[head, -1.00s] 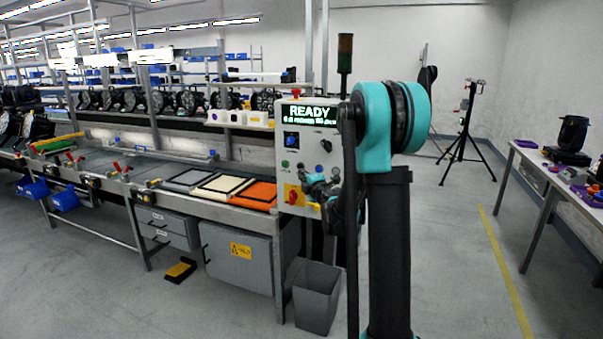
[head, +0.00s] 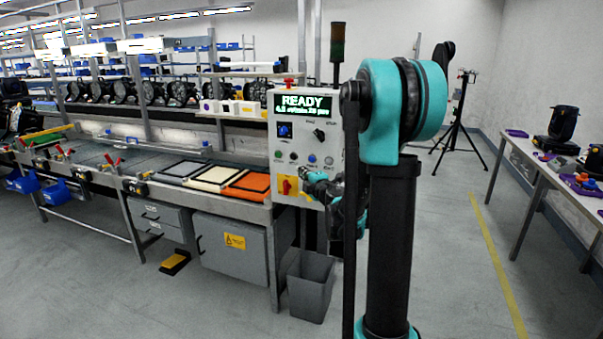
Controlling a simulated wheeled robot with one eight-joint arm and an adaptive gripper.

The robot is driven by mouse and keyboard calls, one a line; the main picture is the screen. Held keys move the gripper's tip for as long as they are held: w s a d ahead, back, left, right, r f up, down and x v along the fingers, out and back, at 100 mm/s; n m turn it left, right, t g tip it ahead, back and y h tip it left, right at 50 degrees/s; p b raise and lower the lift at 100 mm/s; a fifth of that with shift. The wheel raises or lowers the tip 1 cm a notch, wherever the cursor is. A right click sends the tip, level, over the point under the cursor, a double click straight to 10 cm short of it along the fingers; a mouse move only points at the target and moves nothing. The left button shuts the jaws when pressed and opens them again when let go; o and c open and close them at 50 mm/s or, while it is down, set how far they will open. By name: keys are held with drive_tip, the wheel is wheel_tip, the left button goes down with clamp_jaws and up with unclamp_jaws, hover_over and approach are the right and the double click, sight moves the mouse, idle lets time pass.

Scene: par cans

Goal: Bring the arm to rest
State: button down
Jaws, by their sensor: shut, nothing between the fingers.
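My arm stands upright in the right half of the head view, with a large teal joint at its top and a dark link below. My gripper (head: 318,181) shows small and partly hidden behind the dark link, in front of the lower part of the control box. It is shut and I see nothing held in it. Its fingertips are hard to make out.
The control box (head: 305,125) reads READY at the end of a long workbench (head: 235,208) with frames and lamps. A grey bin (head: 310,288) stands below. A table (head: 530,150) with items and a tripod (head: 458,130) stand right. The floor between is clear.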

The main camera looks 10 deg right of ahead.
drive_tip(key=s+d+f+m+g+h, duration=0.3)
drive_tip(key=s+d+m+h, duration=0.6)
drive_tip(key=s+d+m, duration=0.5)
drive_tip(key=s+a+f+m+g+y, duration=0.2)
drive_tip(key=s+a+f+g, duration=0.3)
drive_tip(key=s+f, duration=0.4)
drive_tip(key=s+a+f+m+g+y, duration=0.2)
drive_tip(key=s+a+f+m+g, duration=0.3)
drive_tip(key=s+f, duration=0.4)
drive_tip(key=s+a, duration=0.1)
drive_tip(key=s, duration=0.5)
drive_tip(key=shift+a, duration=0.15)
drive_tip(key=shift+w, duration=0.1)
